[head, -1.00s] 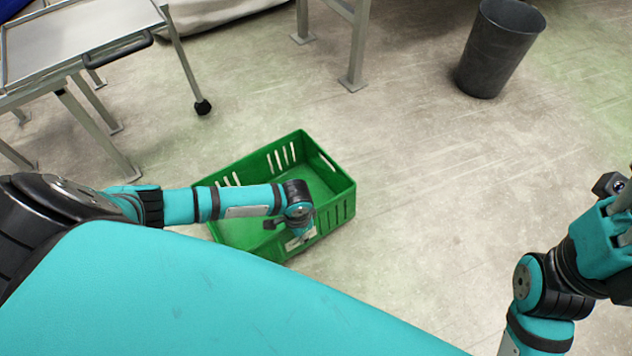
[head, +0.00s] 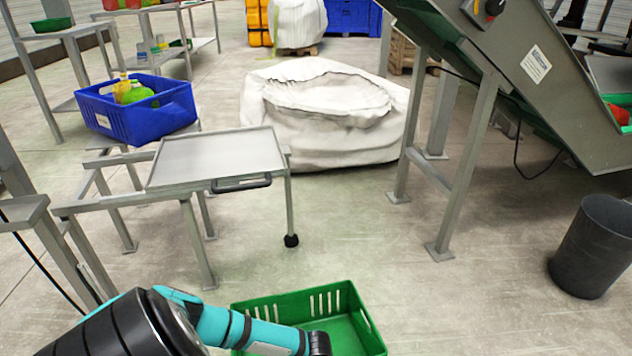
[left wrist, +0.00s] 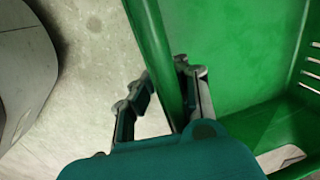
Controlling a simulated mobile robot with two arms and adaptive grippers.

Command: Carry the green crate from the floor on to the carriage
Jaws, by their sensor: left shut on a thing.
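The green crate (head: 352,303) is at the bottom of the head view, its near part cut off; it appears to stand on the floor. In the left wrist view the crate's wall (left wrist: 245,50) fills the right side. My left gripper (left wrist: 165,84) is shut on the crate's rim, one finger on each side. In the head view my left arm reaches over the crate, and its gripper is out of frame. The carriage (head: 222,158), a flat grey tray with a black handle and a caster leg, stands behind and left of the crate. My right gripper is not in view.
A blue crate (head: 150,122) with bottles stands just behind the carriage's left part. A white bulk bag (head: 325,145) lies behind. The legs of a conveyor (head: 468,160) and a dark bin (head: 592,250) stand to the right. Floor between carriage and conveyor is clear.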

